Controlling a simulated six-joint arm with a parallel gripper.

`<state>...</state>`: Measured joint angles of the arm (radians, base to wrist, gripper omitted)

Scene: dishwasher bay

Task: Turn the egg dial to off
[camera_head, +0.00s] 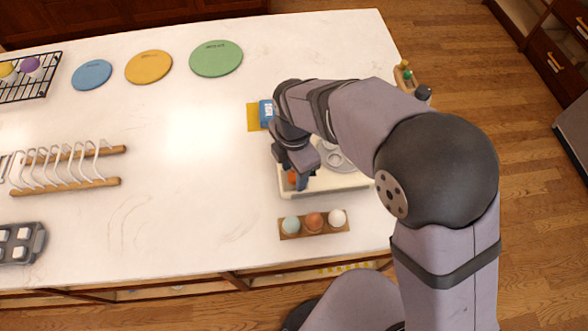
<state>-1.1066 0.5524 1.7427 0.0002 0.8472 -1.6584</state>
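A cream-coloured appliance (335,185) with round grey parts (333,157) on top sits at the right of the counter, partly hidden by my arm. A small orange-red part (292,176) shows at its left side, between or right beside my gripper's fingers; it may be the egg dial, but its setting cannot be read. My gripper (297,180) points down over the appliance's left front. Whether the fingers touch or hold the orange-red part cannot be told.
A wooden holder (288,236) with three eggs stands just in front of the appliance. A blue box (266,113) and yellow piece lie behind it. A wooden rack (68,187), dark tray (37,242) and coloured discs (216,58) are farther left. The counter's middle (190,160) is clear.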

